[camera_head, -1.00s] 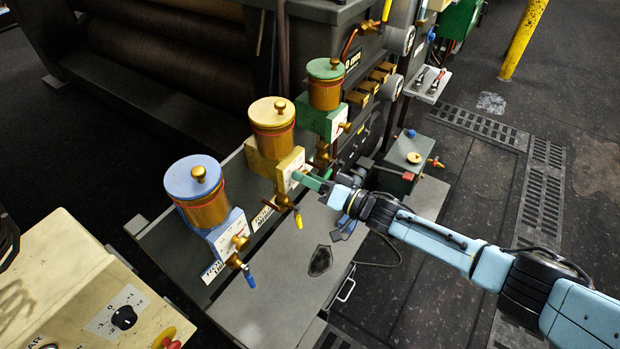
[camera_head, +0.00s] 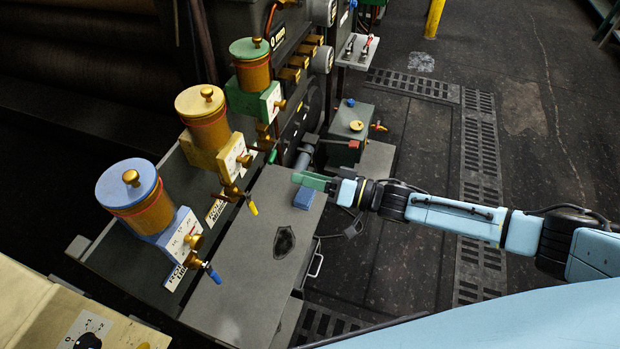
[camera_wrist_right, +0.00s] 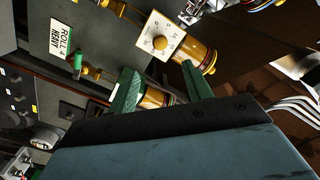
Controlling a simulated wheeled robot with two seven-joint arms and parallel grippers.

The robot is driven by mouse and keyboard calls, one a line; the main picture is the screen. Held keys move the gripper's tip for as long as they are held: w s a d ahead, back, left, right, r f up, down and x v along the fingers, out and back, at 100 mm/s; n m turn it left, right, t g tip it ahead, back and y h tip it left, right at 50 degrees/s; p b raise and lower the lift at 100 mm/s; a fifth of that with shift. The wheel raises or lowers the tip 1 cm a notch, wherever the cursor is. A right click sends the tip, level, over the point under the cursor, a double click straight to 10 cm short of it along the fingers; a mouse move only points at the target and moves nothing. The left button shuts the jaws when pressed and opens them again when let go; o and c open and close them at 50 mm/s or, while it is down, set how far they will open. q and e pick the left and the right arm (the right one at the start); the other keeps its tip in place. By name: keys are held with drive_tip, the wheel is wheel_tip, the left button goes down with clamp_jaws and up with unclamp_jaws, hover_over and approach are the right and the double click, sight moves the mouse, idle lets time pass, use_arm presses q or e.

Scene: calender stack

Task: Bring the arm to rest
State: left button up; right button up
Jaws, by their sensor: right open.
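My right arm comes in from the right in the head view, and its right gripper (camera_head: 302,181) is above the grey bench top (camera_head: 250,260), its green fingers pointing left. In the right wrist view its two green fingers (camera_wrist_right: 160,88) are spread apart with nothing held between them. The valve units, a blue-lidded one (camera_head: 130,190), a yellow-lidded one (camera_head: 205,125) and a green-lidded one (camera_head: 252,70), stand to the left of the gripper, apart from it. My left gripper is not in view.
A small green box (camera_head: 348,135) with a yellow cap stands just beyond the gripper. A cream control panel (camera_head: 50,310) lies at the lower left. A blue block (camera_head: 304,198) shows just below the gripper. The dark floor (camera_head: 400,280) on the right is open.

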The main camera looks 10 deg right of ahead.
drive_tip(key=shift+d, duration=0.1)
idle(0.5)
drive_tip(key=s+d+f+h+b, duration=0.2)
drive_tip(key=d+f+h, duration=0.15)
drive_tip(key=f, duration=0.75)
drive_tip(key=s+d+f+m+h+b, duration=0.1)
drive_tip(key=s+d+f+h+b, duration=0.2)
drive_tip(key=f, duration=0.8)
drive_tip(key=s+d+f+h+b, duration=0.2)
drive_tip(key=d+f+h, duration=0.2)
drive_tip(key=f, duration=0.7)
drive_tip(key=s+d+f+g+h+b, duration=0.3)
drive_tip(key=s+f, duration=1)
drive_tip(key=s+f+g+b, duration=0.1)
drive_tip(key=s+f+g, duration=0.2)
drive_tip(key=s, duration=0.8)
drive_tip(key=s+f+n+g+h+b, duration=0.1)
drive_tip(key=s+f+g, duration=0.2)
drive_tip(key=s, duration=0.9)
wheel_tip(320, 180, down, 3)
drive_tip(key=shift+s+r+b, duration=0.1)
drive_tip(key=shift+s+b, duration=0.1)
drive_tip(key=shift+b, duration=0.2)
